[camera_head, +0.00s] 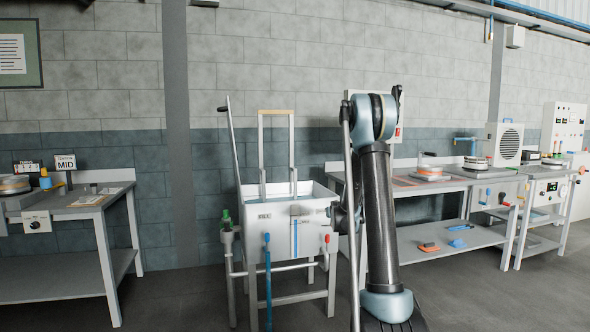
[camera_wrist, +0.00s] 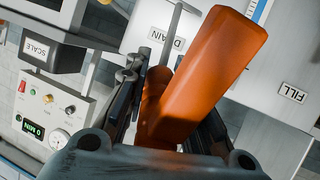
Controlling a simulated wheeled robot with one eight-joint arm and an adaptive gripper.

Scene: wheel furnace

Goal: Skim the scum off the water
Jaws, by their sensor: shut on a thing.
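A white tank (camera_head: 285,232) on a grey stand is at the middle of the head view. A FILL label (camera_wrist: 293,92) and a DRAIN label (camera_wrist: 167,39) show on the tank in the wrist view. My gripper (camera_wrist: 172,110) is shut on an orange handle (camera_wrist: 210,75), which stands out in front of the DRAIN label. In the head view my arm partly hides the gripper.
A bench (camera_head: 85,210) stands left, with a clear gap before the tank. Another bench (camera_head: 430,184) stands right, behind my arm.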

